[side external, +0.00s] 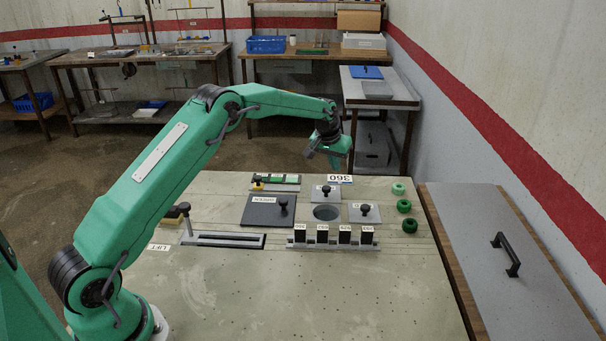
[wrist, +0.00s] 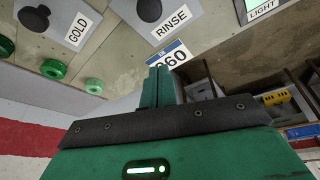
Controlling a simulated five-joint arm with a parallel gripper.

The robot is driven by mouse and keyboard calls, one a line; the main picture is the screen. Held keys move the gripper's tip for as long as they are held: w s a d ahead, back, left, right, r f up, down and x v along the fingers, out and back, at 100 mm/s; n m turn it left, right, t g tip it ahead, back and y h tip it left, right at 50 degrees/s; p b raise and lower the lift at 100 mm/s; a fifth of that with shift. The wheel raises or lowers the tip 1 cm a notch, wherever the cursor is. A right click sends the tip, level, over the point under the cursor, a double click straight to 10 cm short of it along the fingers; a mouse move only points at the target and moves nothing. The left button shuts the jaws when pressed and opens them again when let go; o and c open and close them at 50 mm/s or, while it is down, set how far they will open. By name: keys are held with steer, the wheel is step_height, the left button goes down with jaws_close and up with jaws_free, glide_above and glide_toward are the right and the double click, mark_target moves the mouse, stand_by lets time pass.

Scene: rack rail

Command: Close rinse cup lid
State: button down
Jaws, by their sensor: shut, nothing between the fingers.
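The rinse lid is a grey plate (side external: 316,198) with a black knob, near the back of the bench. In the wrist view its RINSE label (wrist: 171,22) and black knob (wrist: 149,9) show at the top. A round dark opening (side external: 327,213) lies just in front of that plate, uncovered. My gripper (side external: 337,164) hangs above and behind the rinse lid, apart from it. In the wrist view its green fingers (wrist: 158,85) are together with nothing held.
A similar grey GOLD lid (side external: 359,217) sits right of the opening. A black plate with a knob (side external: 259,213) lies to the left. Several labelled black blocks (side external: 322,233) stand in front. Green rings (side external: 404,206) line the right side. The bench front is clear.

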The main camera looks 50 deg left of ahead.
mark_target(333, 190)
steer(key=x, duration=0.3)
steer(key=shift+w+a+f, duration=0.1)
steer(key=shift+f, duration=0.3)
steer(key=shift+s+r, duration=0.15)
steer(key=shift+s, duration=0.1)
steer(key=shift+s+d+f, duration=0.1)
steer(key=shift+s+d, duration=0.1)
steer(key=shift+s, duration=0.35)
steer(key=shift+s+d+f, duration=0.1)
steer(key=shift+s+d, duration=0.1)
steer(key=shift+s, duration=0.35)
steer(key=shift+s+d+f, duration=0.1)
steer(key=shift+s+d, duration=0.15)
steer(key=shift+s, duration=0.3)
steer(key=shift+s, duration=0.1)
steer(key=s+d, duration=0.6)
steer(key=shift+s+d, duration=0.3)
steer(key=shift+f, duration=0.1)
